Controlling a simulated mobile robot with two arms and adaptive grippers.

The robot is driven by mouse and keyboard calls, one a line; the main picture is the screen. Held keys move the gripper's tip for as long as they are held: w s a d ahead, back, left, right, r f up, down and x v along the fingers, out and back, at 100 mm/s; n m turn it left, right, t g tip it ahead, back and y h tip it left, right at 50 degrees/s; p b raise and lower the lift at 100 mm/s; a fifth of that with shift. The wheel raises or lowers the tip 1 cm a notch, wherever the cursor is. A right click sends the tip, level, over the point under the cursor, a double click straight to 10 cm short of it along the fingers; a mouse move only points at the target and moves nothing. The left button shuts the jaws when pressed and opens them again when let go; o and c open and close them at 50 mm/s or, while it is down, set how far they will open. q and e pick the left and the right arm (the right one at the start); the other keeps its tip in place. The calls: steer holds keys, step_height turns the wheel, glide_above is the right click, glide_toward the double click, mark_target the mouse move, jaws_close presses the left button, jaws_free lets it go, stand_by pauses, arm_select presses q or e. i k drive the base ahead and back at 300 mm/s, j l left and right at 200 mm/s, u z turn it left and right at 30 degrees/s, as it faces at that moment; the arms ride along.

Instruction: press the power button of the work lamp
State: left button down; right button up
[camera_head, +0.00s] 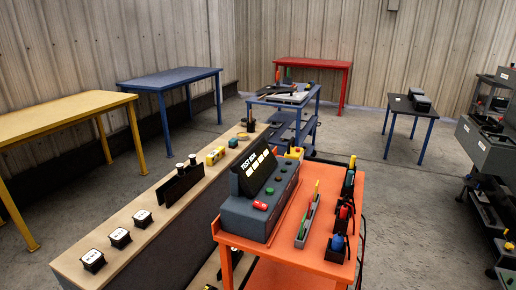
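I cannot make out a work lamp or its power button for certain in the head view. A grey test box (246,218) with a tilted dark screen (254,172) stands on the orange cart (286,262) near the middle. It has a red rocker switch (260,205) and several small round buttons on its sloped front. Neither of my grippers shows in this view.
A long wooden bench (166,217) left of the cart carries sockets (119,237) and small devices. The cart also holds hand tools (307,220). Yellow (62,115), blue (168,77) and red (313,65) tables stand beyond. The floor (375,150) right of the cart is clear.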

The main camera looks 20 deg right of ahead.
mark_target(291, 153)
steer(key=i+l+u, duration=0.1)
steer(key=l, duration=0.75)
steer(key=i+l+u, duration=0.1)
steer(key=l, duration=0.75)
steer(key=i+l+u, duration=0.15)
steer(key=l, duration=0.7)
